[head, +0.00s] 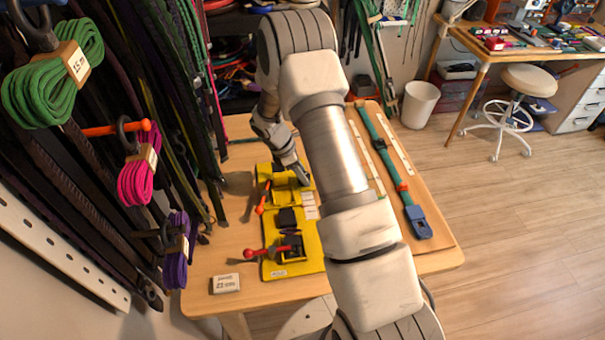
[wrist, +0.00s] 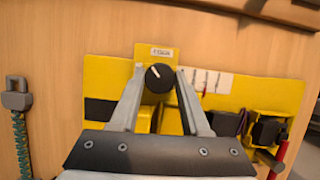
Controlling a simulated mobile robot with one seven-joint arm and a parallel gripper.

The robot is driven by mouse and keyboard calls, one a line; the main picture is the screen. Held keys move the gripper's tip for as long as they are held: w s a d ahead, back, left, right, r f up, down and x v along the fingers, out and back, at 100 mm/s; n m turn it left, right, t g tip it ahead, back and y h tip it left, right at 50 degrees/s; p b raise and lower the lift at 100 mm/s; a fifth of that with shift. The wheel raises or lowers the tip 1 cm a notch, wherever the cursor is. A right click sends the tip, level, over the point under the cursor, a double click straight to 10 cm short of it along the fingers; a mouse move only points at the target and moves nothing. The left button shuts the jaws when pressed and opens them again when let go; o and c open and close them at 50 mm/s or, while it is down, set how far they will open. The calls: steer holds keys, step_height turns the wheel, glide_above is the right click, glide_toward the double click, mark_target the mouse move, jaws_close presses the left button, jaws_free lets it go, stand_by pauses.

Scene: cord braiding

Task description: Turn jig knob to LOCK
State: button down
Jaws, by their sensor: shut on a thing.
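The yellow jig (head: 270,265) lies on the wooden table; it also shows in the wrist view (wrist: 100,72). Its round black knob (wrist: 158,78) is near the top middle of the jig in the wrist view. The knob's white pointer line slants up and to the left there. A small label (wrist: 160,52) is above the knob, its print too small to read. My gripper (wrist: 159,72) has one finger on each side of the knob and is shut on it. In the head view, my gripper (head: 302,178) is at the jig's far end and the knob cannot be made out.
An orange-handled lever (head: 262,205) and a red-knobbed lever (head: 252,253) stick out from the jig's left side. A small white box (head: 225,284) sits at the table's front left. A green strap with a blue buckle (head: 418,222) lies at right. Coiled cords (head: 140,178) hang at left.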

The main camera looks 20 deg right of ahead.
steer(key=m, duration=0.2)
steer(key=m+g+b, duration=0.1)
steer(key=m, duration=0.1)
steer(key=shift+w+d+m+g+y, duration=0.1)
steer(key=shift+w+m+g+y, duration=0.05)
steer(key=shift+m+g+y, duration=0.2)
steer(key=shift+m+g+y+b, duration=0.35)
steer(key=shift+m+y+b, duration=0.1)
steer(key=shift+m, duration=1.4)
steer(key=shift+c, duration=1.9)
jaws_free()
steer(key=v, duration=1.7)
steer(key=shift+w+r+p, duration=0.2)
steer(key=shift+w+p, duration=0.15)
steer(key=shift+p, duration=0.1)
